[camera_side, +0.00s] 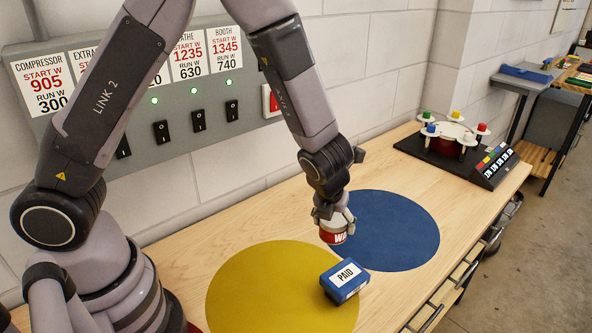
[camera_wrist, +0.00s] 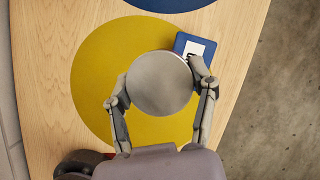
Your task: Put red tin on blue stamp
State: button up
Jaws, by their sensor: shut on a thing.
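The red tin (camera_side: 338,238), with a red band and white lettering, is upright in my gripper (camera_side: 335,214) in the side view. My gripper is shut around its sides and holds it up in the air. In the wrist view the tin's grey round top (camera_wrist: 159,82) sits between the two fingers (camera_wrist: 160,92). The blue stamp (camera_side: 345,281), a blue block with a white PAID label, lies on the right edge of the yellow disc. It also shows in the wrist view (camera_wrist: 187,45), where the tin and one finger hide part of it.
A yellow disc (camera_side: 265,300) and a blue disc (camera_side: 395,235) lie flat on the wooden bench (camera_side: 400,170). A carousel with coloured knobs (camera_side: 455,138) stands at the far end. A switch panel (camera_side: 215,85) is on the wall behind. The blue disc looks clear.

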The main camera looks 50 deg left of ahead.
jog(key=s+a+r+n+g+y, duration=0.15)
jog(key=s+r+n, duration=0.3)
jog(key=s, duration=0.65)
send_over(345, 270)
jog(key=s, duration=0.1)
jog(key=f, duration=0.9)
jog(key=shift+s+d+f, duration=0.2)
jog(key=shift+d+f, duration=0.15)
jog(key=shift+w+d+f, duration=0.1)
jog(key=shift+w+f, duration=0.05)
jog(key=shift+f, duration=0.8)
jog(key=shift+w+f, duration=0.1)
jog(key=shift+f, duration=0.8)
jog(key=shift+f, duration=0.1)
jog(key=o, duration=1.2)
